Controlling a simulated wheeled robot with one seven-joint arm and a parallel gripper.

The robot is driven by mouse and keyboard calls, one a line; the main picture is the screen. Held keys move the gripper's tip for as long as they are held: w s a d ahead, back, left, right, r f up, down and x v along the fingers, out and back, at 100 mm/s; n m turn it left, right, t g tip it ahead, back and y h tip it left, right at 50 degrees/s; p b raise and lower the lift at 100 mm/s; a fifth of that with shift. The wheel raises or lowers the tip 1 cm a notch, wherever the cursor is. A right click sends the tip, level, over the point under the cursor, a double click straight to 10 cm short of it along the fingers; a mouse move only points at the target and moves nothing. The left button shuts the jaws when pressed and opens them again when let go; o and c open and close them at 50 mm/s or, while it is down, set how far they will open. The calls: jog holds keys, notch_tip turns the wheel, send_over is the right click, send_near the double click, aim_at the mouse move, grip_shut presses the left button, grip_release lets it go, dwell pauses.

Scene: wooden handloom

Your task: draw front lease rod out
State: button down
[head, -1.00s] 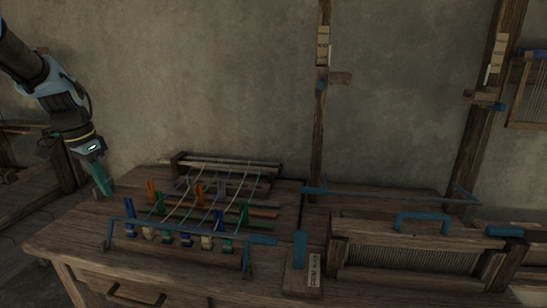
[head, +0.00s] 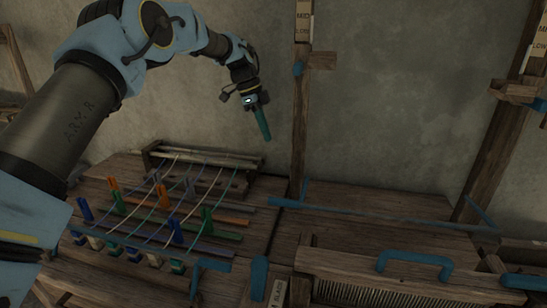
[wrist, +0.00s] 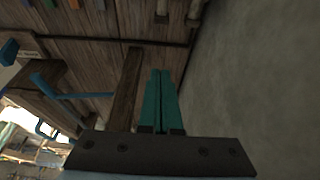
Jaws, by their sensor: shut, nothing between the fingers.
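A set of thin rods lies crosswise under pale warp threads on the wooden bench in the head view. They include an orange-ended rod (head: 234,220), a green rod (head: 224,235) nearer the front, and a blue-grey rod (head: 214,250) nearest me. I cannot tell which is the front lease rod. My gripper (head: 265,138) is shut and empty, its teal fingers pointing down in the air behind and right of the rods, near the wall. In the wrist view the teal fingers (wrist: 161,75) are together, with nothing between them.
Coloured pegs (head: 174,228) stand among the threads. A wooden post (head: 300,110) rises right of my gripper. A blue-handled frame (head: 415,262) with a comb-like reed sits at the lower right. The bench (head: 350,215) behind it has bare boards crossed by a blue bar.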

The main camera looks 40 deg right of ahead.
notch_tip(320, 180, down, 10)
jog(key=p, duration=0.5)
jog(key=shift+w+a+r, duration=0.25)
jog(key=shift+w, duration=0.05)
dwell(0.4)
